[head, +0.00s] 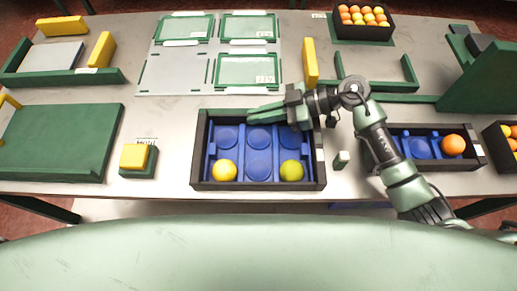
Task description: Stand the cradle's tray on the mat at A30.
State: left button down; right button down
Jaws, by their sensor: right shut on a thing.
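A blue tray (258,172) with several round wells sits inside a black-walled frame at the front centre, which looks like the cradle (257,186). A yellow fruit (225,170) and a yellow-green fruit (291,171) lie in its front corner wells; the other wells in view look empty. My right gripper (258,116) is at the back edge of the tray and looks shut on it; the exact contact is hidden. The grey mat (172,71) lies behind, with green-bordered labelled cells; the labels are too small to read surely. My left gripper is not in view.
A black box (479,158) with a blue insert and an orange stands right, under my right arm. A crate of oranges (364,33), green brackets (385,98) and a yellow block (310,62) stand behind. A green slab (60,145) and a yellow-topped block (137,160) are left.

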jog(key=shift+r, duration=0.15)
notch_tip(320, 180, up, 20)
jog(key=s+d+f+m+t+h, duration=0.1)
jog(key=s+d+f+m+t, duration=0.1)
jog(key=d, duration=0.7)
jog(key=s+d+f+m+t+h, duration=0.1)
jog(key=s+d+f+m+t, duration=0.2)
jog(key=d, duration=0.7)
jog(key=shift+f+m+t+p, duration=0.4)
jog(key=shift+f+m+t, duration=0.7)
jog(key=shift+f+t, duration=0.45)
jog(key=shift+d+f+h, duration=0.1)
jog(key=shift+h, duration=0.2)
